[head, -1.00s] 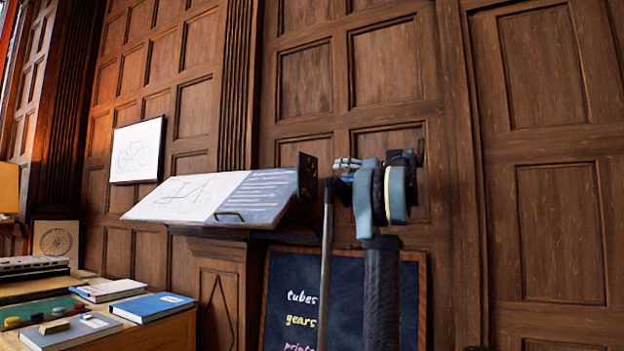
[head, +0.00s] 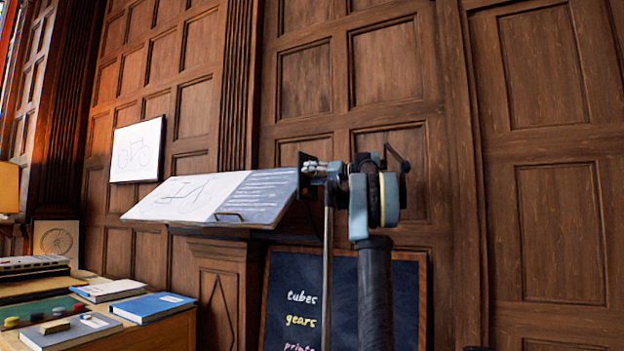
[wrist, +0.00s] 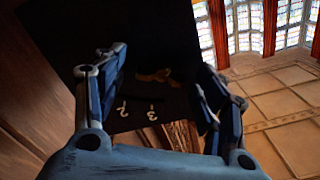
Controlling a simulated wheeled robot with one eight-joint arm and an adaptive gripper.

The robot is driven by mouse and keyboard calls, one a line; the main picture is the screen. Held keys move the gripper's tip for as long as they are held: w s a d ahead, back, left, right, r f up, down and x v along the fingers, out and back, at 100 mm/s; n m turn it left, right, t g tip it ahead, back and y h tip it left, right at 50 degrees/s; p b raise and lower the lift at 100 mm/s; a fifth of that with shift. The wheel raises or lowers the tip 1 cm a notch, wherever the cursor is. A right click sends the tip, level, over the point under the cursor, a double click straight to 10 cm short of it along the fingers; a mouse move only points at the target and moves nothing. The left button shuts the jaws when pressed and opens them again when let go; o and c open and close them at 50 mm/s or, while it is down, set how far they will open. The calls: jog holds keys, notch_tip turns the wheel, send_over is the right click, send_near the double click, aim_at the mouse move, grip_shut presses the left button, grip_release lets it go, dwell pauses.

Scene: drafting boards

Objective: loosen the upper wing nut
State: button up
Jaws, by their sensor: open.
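A brass wing nut (wrist: 153,76) sits on a dark plate (wrist: 150,30) in the wrist view, beside white figures. Only this one nut shows clearly, and I cannot tell from the view whether it is the upper one. My gripper (wrist: 157,70) is open, with one blue finger on each side of the nut and space between each finger and the nut. In the head view my gripper (head: 324,172) is at the right end of the tilted drafting board (head: 262,192). The nut is hidden there.
A chalkboard (head: 283,275) stands below and behind my arm. A desk with books (head: 152,306) is at the lower left. Panelled wall (head: 385,65) fills the back. The wrist view shows open tiled floor (wrist: 285,95) at the right.

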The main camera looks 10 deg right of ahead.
grip_shut()
dwell(0.3)
jog(key=shift+m, duration=1.3)
grip_release()
